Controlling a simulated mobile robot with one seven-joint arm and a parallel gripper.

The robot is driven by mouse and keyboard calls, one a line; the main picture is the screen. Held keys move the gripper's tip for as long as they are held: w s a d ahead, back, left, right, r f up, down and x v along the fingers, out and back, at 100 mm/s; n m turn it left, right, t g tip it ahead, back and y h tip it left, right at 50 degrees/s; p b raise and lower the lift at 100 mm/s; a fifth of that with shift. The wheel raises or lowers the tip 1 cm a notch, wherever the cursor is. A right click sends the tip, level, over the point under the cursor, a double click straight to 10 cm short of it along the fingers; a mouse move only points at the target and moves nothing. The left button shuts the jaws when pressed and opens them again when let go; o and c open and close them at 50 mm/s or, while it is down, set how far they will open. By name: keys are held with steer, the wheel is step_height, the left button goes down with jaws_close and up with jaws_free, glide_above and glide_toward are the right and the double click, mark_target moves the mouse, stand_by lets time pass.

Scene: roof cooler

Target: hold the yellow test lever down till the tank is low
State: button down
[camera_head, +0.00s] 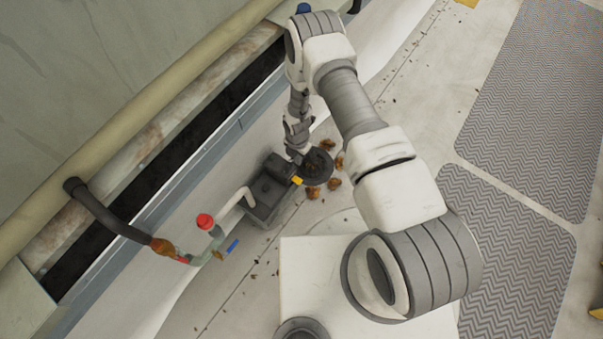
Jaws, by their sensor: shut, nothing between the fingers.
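The yellow test lever (297,181) is a small yellow piece at the right end of a small dark grey box-shaped tank (262,208). My arm reaches down from above, and my gripper (296,158) is shut and empty just above the lever in the picture. The fingertips are small and partly hidden, so I cannot tell whether they touch the lever. The water level in the tank cannot be seen.
A round dark drain (326,172) with brown leaves (313,192) around it lies right of the tank. A pipe with a red-capped valve (205,221) and a blue handle (232,246) stands to the left. Grey tread mats (500,235) lie at the right.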

mark_target(299, 182)
steer(key=shift+s+f, duration=0.25)
steer(key=shift+f, duration=0.2)
steer(key=shift+f, duration=0.1)
step_height(299, 182, down, 14)
steer(key=b, duration=0.5)
step_height(299, 182, down, 2)
steer(key=b, duration=0.3)
steer(key=shift+s+d, duration=0.1)
steer(key=shift+s, duration=0.05)
stand_by(5.8)
